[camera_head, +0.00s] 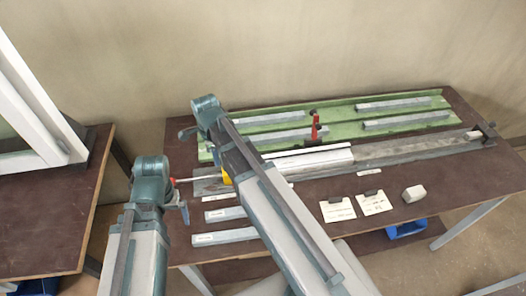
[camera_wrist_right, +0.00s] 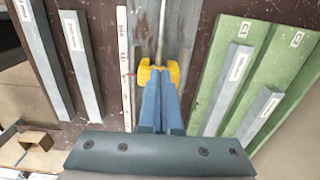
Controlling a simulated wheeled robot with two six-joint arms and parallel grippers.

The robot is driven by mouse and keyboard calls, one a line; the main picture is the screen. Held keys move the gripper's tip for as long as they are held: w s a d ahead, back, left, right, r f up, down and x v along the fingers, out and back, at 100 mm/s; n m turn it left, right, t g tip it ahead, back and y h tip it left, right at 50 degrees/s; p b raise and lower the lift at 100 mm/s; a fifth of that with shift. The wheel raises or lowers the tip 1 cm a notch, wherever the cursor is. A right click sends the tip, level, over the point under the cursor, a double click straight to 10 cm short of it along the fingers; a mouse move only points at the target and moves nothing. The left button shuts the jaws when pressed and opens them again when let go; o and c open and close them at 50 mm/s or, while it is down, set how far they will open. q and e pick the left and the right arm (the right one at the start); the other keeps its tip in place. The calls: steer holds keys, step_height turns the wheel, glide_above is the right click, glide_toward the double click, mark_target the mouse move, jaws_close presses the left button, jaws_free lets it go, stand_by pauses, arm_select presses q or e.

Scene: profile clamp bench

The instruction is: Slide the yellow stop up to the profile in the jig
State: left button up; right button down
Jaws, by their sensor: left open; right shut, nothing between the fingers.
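The yellow stop (camera_head: 227,178) sits in the jig (camera_head: 420,148) near its left end, partly hidden by my right arm. A rod with a red end reaches left from it. The profile (camera_head: 318,161) lies in the jig to the right of my right arm; the space between it and the stop is covered. In the right wrist view, the shut, empty blue fingers of my right gripper (camera_wrist_right: 160,90) are at the yellow stop (camera_wrist_right: 145,75); whether they touch it I cannot tell. My left gripper (camera_head: 181,203) is open beside the rod's red end, its fingers hardly visible.
A green tray (camera_head: 340,114) with several grey profiles lies behind the jig. A red clamp handle (camera_head: 316,127) stands behind the profile. Labelled bars (camera_head: 225,237) lie in front at left. Cards (camera_head: 338,209) and a pale block (camera_head: 414,194) lie at front right.

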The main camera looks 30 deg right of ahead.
steer(key=shift+s+d, duration=0.2)
steer(key=shift+d, duration=0.45)
steer(key=shift+s+d, duration=0.2)
steer(key=shift+d, duration=0.5)
steer(key=shift+s+d, duration=0.2)
steer(key=shift+d, duration=0.45)
steer(key=s+d, duration=0.2)
steer(key=d, duration=0.5)
steer(key=shift+a, duration=0.15)
step_height(320, 180, up, 7)
steer(key=a+p, duration=0.1)
steer(key=p, duration=0.6)
steer(key=shift+w, duration=0.2)
